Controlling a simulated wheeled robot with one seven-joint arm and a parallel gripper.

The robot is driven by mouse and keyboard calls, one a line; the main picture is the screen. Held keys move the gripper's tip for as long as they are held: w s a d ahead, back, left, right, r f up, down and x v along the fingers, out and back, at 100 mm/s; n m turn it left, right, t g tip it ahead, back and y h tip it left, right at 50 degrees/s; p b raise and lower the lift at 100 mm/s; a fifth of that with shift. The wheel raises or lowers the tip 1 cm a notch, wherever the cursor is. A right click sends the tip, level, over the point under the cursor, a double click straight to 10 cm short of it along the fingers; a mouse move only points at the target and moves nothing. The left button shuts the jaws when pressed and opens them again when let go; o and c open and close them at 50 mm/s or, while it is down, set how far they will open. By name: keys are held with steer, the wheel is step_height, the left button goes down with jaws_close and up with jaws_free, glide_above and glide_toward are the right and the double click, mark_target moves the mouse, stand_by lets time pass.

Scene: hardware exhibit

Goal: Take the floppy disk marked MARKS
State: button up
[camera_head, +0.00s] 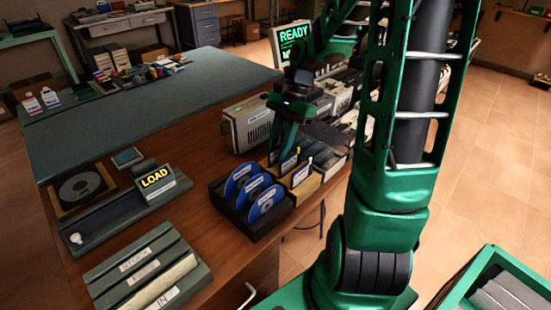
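My gripper (283,148) points down above the right side of the desk, over a row of open media boxes. Its green fingers hang just above a wooden box (309,189) that holds upright dark cards with pale and yellow labels, which look like floppy disks (290,162). The labels are too small to read, so I cannot tell which disk is marked MARKS. The fingers hide part of the back of this box. I cannot see whether they are apart or closed, or whether they touch a disk.
A dark rack (262,226) with blue discs stands just left of the wooden box. A beige machine (247,125) stands behind it. A LOAD sign unit (157,183) and a labelled slotted holder (150,272) are at left. A READY monitor (292,40) is at the back. The green mat (130,110) has free room.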

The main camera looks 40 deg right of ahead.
steer(key=shift+c, duration=0.3)
jaws_close()
